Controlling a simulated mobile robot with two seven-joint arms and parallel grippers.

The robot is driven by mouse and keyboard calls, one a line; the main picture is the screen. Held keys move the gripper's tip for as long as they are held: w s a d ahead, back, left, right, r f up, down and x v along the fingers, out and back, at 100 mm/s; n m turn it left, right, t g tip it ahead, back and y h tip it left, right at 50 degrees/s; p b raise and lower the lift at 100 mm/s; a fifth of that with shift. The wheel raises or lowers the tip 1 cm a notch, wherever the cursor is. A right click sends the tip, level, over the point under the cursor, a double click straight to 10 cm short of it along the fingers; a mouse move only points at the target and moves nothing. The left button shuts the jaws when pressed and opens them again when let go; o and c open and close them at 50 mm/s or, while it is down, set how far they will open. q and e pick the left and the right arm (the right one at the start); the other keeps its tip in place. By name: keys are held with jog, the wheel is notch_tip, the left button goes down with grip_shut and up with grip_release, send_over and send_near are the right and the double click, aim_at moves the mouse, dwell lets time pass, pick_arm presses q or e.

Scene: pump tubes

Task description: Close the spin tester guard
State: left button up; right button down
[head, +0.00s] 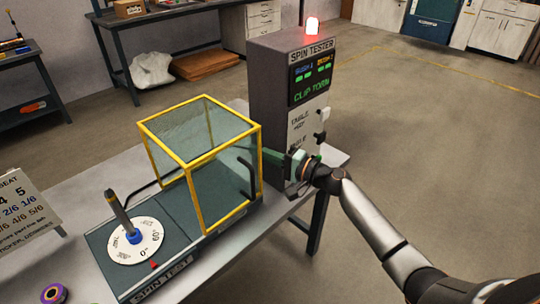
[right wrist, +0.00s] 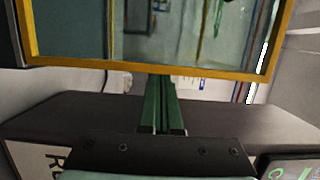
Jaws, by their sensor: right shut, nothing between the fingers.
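The spin tester guard (head: 205,154) is a clear box with a yellow frame on the dark tester base (head: 180,210). It stands at the base's right end, beside the dial, which is uncovered. A dark handle (head: 247,177) is on its near right side. My right gripper (head: 268,157) is shut and empty, its green fingers pointing left at the guard's right side. In the right wrist view, the fingers (right wrist: 160,98) end just below the yellow frame bar (right wrist: 150,68); I cannot tell whether they touch it. My left gripper is not in view.
A white dial (head: 136,241) with an upright grey tube (head: 118,212) on a blue hub sits left of the guard. The grey spin tester cabinet (head: 280,105) with a lit red lamp (head: 312,25) stands behind my right gripper. A purple roll (head: 54,293) lies front left.

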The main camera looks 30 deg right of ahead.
aim_at(213, 190)
jog(key=shift+w+a, duration=0.1)
dwell(0.3)
jog(key=s+a+p, duration=0.1)
jog(key=s+a, duration=0.1)
jog(key=a, duration=0.3)
jog(key=s+a+p, duration=0.2)
jog(key=a, duration=0.3)
jog(key=s+a+p, duration=0.1)
jog(key=s+a, duration=0.1)
jog(key=a, duration=0.4)
jog(key=shift+r+p, duration=0.15)
jog(key=shift+p, duration=0.2)
pick_arm(q)
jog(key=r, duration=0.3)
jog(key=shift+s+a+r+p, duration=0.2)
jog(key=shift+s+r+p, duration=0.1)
jog(key=shift+p, duration=0.1)
pick_arm(e)
jog(key=s+a, duration=0.2)
jog(key=a, duration=0.4)
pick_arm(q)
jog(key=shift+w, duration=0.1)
pick_arm(e)
jog(key=shift+s+a+f, duration=0.15)
jog(key=shift+a+f, duration=0.05)
jog(key=shift+s+d, duration=0.1)
jog(key=shift+s, duration=0.05)
